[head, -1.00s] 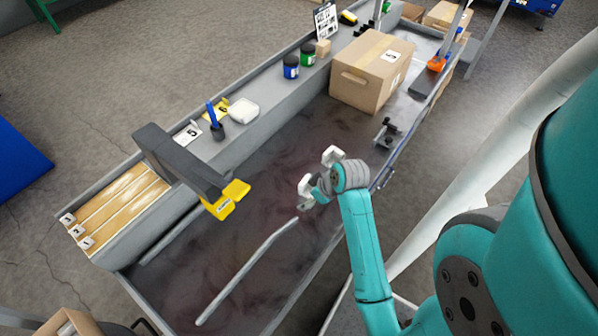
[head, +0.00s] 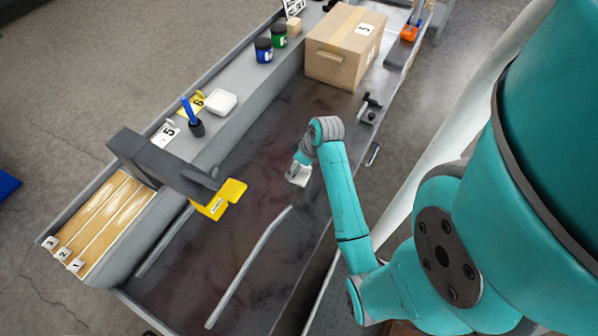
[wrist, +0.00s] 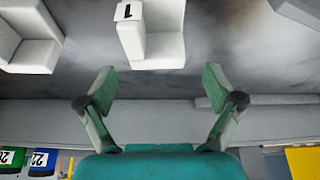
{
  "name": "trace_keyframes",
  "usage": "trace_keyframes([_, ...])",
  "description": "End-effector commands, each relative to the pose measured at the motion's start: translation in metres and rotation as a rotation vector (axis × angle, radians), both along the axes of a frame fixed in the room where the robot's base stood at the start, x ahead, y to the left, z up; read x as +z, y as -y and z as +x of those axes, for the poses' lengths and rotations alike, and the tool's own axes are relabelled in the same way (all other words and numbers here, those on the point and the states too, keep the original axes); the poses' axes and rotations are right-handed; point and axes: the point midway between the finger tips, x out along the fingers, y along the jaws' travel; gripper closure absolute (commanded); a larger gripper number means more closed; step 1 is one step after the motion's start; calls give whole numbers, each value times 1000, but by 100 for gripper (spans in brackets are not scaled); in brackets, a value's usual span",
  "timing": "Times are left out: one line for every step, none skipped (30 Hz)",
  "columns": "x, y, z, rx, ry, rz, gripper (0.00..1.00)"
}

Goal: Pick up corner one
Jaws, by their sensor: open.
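Corner one (wrist: 165,50), a white L-shaped block with a black "1" on its label, stands on the dark bench at the top centre of the wrist view. My gripper (wrist: 159,78) is open and empty, its green-padded fingertips apart from the block and just below it in that view. A second white corner-shaped block (wrist: 32,50) is at the upper left, cut by the frame edge. In the head view a white block (head: 298,174) shows beside the end of my arm; its label cannot be read and my wrist hides part of this area.
A dark grey machine with a yellow part (head: 218,200) stands left of my arm. A wooden rack (head: 98,222) with lanes labelled 1 to 3 is at the far left. A bent grey rod (head: 248,268) lies on the bench. A cardboard box (head: 343,45) stands at the back.

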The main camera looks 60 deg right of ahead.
Motion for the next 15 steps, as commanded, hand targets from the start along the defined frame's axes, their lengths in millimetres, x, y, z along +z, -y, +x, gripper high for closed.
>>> trace_keyframes([-7, 1, 3, 1, -1, 2, 8])
trace_keyframes([-11, 2, 5, 1, -1, 2, 8])
trace_keyframes([-17, 3, 7, 1, -2, 2, 8])
trace_keyframes([-20, 3, 9, 1, -1, 2, 8])
trace_keyframes([-24, 3, 10, 1, -1, 2, 8])
trace_keyframes([-28, 3, 12, 2, -1, 1, 8])
trace_keyframes([-31, 3, 13, 1, 0, 1, 8])
trace_keyframes([-33, 3, 14, 1, -1, 1, 8])
trace_keyframes([-35, 3, 15, 0, -1, 1, 8])
trace_keyframes([-37, 3, 15, 0, -1, 1, 8])
trace_keyframes([-37, 3, 16, 0, 0, 1, 8])
trace_keyframes([-38, 3, 16, 0, 0, 0, 8])
trace_keyframes([-38, 3, 16, 0, 0, 0, 8])
trace_keyframes([-38, 3, 16, 0, 0, 0, 8])
trace_keyframes([-38, 3, 16, 0, 0, 0, 8])
